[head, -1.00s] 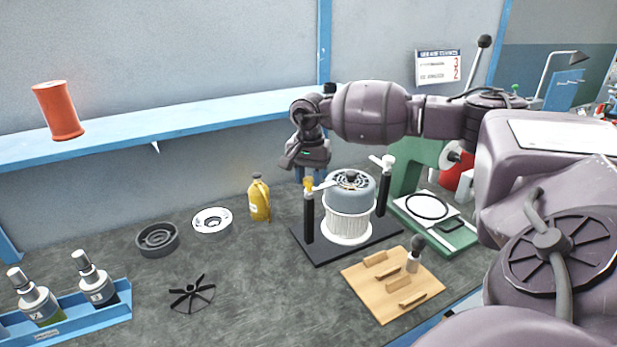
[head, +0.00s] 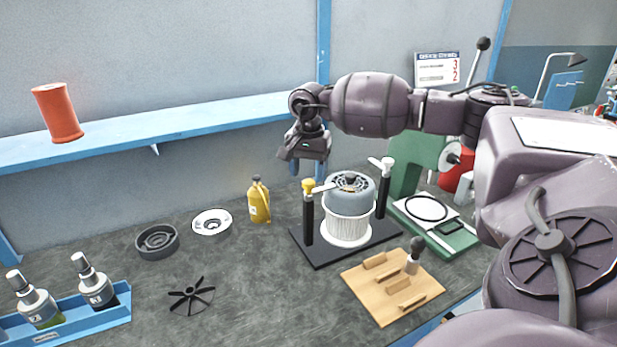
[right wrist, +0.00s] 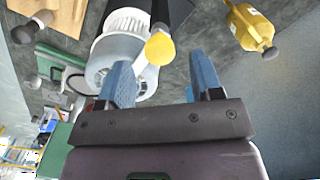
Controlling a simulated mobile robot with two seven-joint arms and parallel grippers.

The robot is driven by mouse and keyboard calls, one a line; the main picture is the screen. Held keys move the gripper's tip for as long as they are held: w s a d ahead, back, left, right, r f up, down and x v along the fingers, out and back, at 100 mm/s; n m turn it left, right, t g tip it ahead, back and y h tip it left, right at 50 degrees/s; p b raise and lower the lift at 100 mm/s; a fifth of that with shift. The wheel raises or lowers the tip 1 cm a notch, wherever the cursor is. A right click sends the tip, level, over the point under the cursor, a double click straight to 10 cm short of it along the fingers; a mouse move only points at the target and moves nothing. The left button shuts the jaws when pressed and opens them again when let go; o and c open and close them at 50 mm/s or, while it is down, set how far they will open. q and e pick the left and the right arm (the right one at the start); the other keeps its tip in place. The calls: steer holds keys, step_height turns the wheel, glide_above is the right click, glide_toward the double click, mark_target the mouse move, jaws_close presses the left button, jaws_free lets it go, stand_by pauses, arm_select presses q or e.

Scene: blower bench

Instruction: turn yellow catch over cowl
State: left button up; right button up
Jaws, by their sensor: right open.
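The yellow catch (head: 308,187) sits on top of the left black post. Its pale lever points right, and its tip overlaps the near-left edge of the grey cowl (head: 350,195) in the head view. The cowl sits on a white ribbed cylinder between two posts. A white catch (head: 387,164) tops the right post. My right gripper (head: 309,166) is above the yellow catch, apart from it. In the right wrist view the open gripper (right wrist: 160,65) has its blue fingers either side of the yellow knob (right wrist: 160,47), with nothing held. My left gripper is not in view.
A yellow bottle (head: 259,202) stands left of the black base plate (head: 330,253). A wooden board (head: 375,305) lies in front, and a green stand (head: 455,236) is to the right. The blue shelf (head: 200,124) runs behind.

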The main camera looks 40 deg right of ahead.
mark_target(309, 182)
step_height(309, 182, up, 8)
steer(key=shift+r, duration=0.2)
steer(key=shift+s+f, duration=0.1)
stand_by(0.7)
